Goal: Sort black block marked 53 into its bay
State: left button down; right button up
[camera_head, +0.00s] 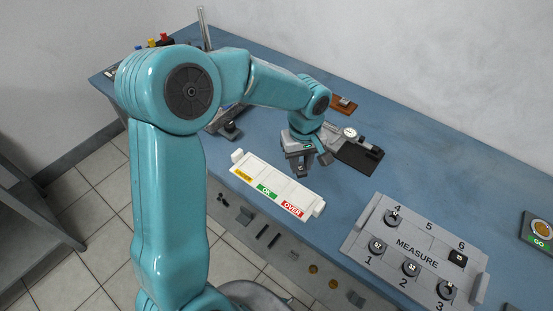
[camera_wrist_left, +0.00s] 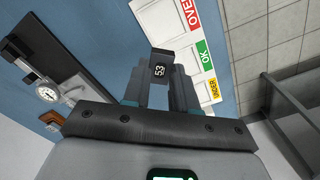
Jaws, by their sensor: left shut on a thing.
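The black block marked 53 (camera_wrist_left: 159,70) is between the fingers of my left gripper (camera_wrist_left: 160,82) in the left wrist view, its number facing the camera. In the head view my left gripper (camera_head: 304,168) hangs behind the white sorting tray (camera_head: 237,156), on its far side; the block is hard to make out there. The tray has three bays labelled UNDER in yellow (camera_head: 243,175), OK in green (camera_head: 266,191) and OVER in red (camera_head: 291,209). The tray also shows in the left wrist view (camera_wrist_left: 158,22), beyond the block. The bays look empty. My right gripper is out of view.
A dial gauge (camera_head: 350,133) on a dark base stands behind and right of my left gripper. A grey MEASURE board (camera_head: 415,245) at front right holds several numbered pieces; its place 5 is empty. A GO plate (camera_head: 540,230) is at the right edge. Blue table is clear between tray and board.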

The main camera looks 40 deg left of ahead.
pick_arm(q)
jog(key=s+a+n, duration=0.1)
jog(key=a+n, duration=0.1)
jog(key=a+f+n, duration=0.1)
jog(key=a+n, duration=0.1)
jog(key=n, duration=0.1)
jog(key=s+a+f+n, duration=0.1)
jog(key=a+n, duration=0.1)
jog(key=shift+s, duration=0.35)
jog(key=shift+a+f+n, duration=0.1)
jog(key=shift+n, duration=0.2)
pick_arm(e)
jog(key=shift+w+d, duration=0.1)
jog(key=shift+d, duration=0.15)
